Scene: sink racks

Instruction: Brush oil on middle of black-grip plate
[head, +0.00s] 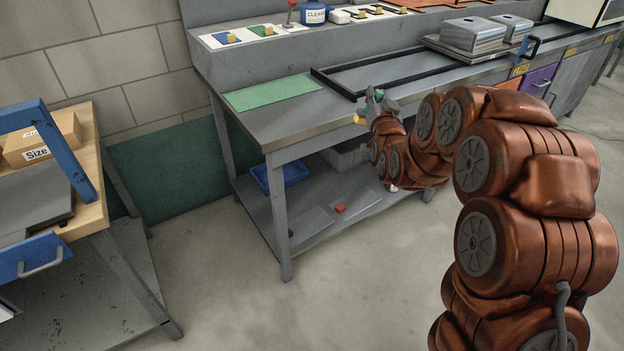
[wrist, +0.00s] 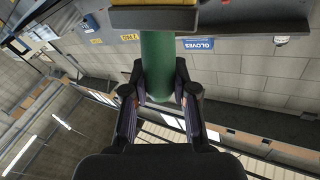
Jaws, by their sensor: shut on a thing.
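My gripper (wrist: 160,88) is shut on the green handle of a tool (wrist: 158,62), which seems to be the brush. The tool's grey and yellow end sits at the top of the wrist view. In the head view my gripper (head: 376,110) is held in front of the workbench's front edge, with small green and yellow parts of the tool showing at its end. I cannot make out a plate with a black grip in either view. My arm hides part of the bench.
The grey workbench (head: 300,122) carries a green mat (head: 272,92), a black frame (head: 327,78) and metal boxes (head: 472,33) at the back right. A blue bin (head: 280,176) is on its lower shelf. A wooden-topped table (head: 90,190) stands left. Floor between them is clear.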

